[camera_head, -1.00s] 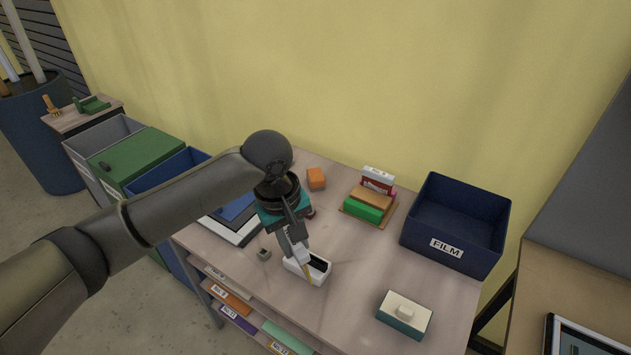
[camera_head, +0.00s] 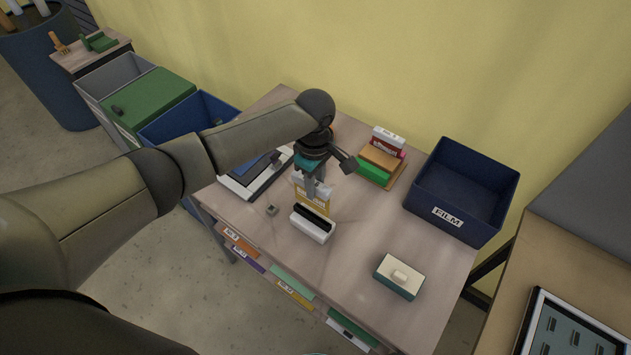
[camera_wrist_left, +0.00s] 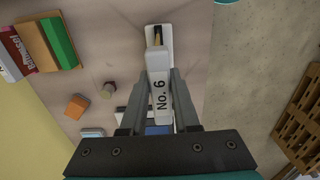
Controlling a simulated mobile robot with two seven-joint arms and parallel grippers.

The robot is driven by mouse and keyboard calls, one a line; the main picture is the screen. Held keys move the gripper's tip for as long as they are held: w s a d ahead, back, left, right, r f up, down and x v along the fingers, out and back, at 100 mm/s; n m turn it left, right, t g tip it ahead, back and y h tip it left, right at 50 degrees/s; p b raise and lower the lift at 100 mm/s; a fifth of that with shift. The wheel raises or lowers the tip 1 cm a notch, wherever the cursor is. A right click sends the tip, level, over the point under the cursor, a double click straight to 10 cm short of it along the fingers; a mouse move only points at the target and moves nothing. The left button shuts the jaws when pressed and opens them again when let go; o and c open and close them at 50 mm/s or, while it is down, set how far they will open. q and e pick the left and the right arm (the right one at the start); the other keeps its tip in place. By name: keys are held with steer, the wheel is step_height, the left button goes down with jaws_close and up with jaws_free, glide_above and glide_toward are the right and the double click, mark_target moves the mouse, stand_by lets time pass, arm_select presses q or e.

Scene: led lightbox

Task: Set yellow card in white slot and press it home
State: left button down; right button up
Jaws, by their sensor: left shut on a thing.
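My left gripper (camera_head: 314,190) is shut on the yellow card (camera_head: 311,205), pinching its white top end. In the left wrist view that white end (camera_wrist_left: 159,92) reads "No. 6" and sits between the fingers (camera_wrist_left: 158,112). The white slot (camera_head: 313,226) is a block with a long dark opening, standing on the table. The card hangs upright at the slot's far side in the head view. In the wrist view the slot (camera_wrist_left: 166,40) lies just past the card, with a yellowish strip at its opening. I cannot tell whether the card's lower edge is inside. My right gripper is out of view.
A navy FILM bin (camera_head: 455,213) stands at the table's back right. A green box with a cream top (camera_head: 399,277) is at front right.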

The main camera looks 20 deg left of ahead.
mark_target(316, 201)
arm_select(q)
steer(key=shift+r+p, duration=0.1)
steer(key=shift+p, duration=0.3)
steer(key=shift+f, duration=0.2)
steer(key=shift+f+b, duration=0.7)
steer(key=shift+f, duration=0.6)
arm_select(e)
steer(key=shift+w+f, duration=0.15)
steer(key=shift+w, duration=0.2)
arm_select(q)
steer(key=shift+r+p, duration=0.1)
steer(key=shift+p, duration=0.2)
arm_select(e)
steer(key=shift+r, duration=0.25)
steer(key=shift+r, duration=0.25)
arm_select(q)
steer(key=shift+f+b, duration=0.75)
steer(key=shift+f, duration=1.25)
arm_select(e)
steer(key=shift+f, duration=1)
arm_select(q)
steer(key=c, duration=0.6)
jaws_free()
